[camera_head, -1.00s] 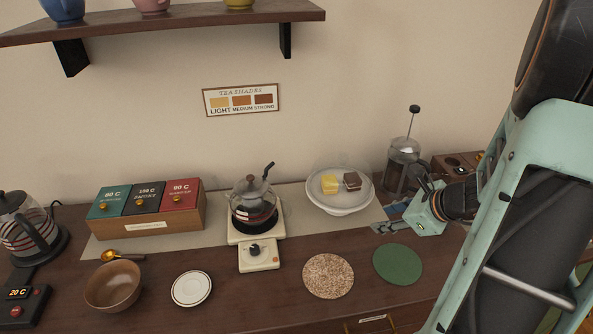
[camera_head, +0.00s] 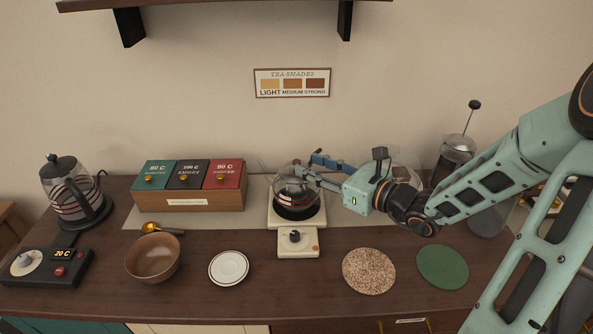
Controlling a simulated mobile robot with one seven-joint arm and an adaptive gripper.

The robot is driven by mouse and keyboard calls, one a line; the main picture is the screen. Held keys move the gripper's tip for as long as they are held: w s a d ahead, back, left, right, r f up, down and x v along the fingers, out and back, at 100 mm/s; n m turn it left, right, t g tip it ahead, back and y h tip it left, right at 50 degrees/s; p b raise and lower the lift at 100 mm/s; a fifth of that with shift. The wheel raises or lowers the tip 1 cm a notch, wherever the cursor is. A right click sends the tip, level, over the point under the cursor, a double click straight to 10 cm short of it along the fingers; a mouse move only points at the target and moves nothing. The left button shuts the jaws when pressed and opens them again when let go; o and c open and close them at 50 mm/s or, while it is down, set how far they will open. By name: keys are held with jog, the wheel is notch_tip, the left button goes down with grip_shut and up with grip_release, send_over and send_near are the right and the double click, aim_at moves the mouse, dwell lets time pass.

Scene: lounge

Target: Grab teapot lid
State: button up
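The glass teapot (camera_head: 297,200) stands on the small cream burner (camera_head: 298,243) in the middle of the counter. Its lid (camera_head: 291,178) is on top of it, partly covered by my gripper, and the lid's knob is hard to make out. My gripper (camera_head: 307,166) reaches in from the right at the height of the lid. Its two fingers are spread apart, one tip at the lid and the other further back. Whether a finger touches the lid or knob cannot be told. The teapot's handle is hidden behind the gripper.
A box of tea tins (camera_head: 190,184) stands left of the teapot. A brown bowl (camera_head: 153,258), a white saucer (camera_head: 228,268) and two round mats (camera_head: 369,271) lie in front.

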aim_at(300, 162)
jog(key=x, duration=0.5)
jog(key=shift+a+f, duration=0.15)
jog(key=shift+a, duration=0.1)
grip_shut()
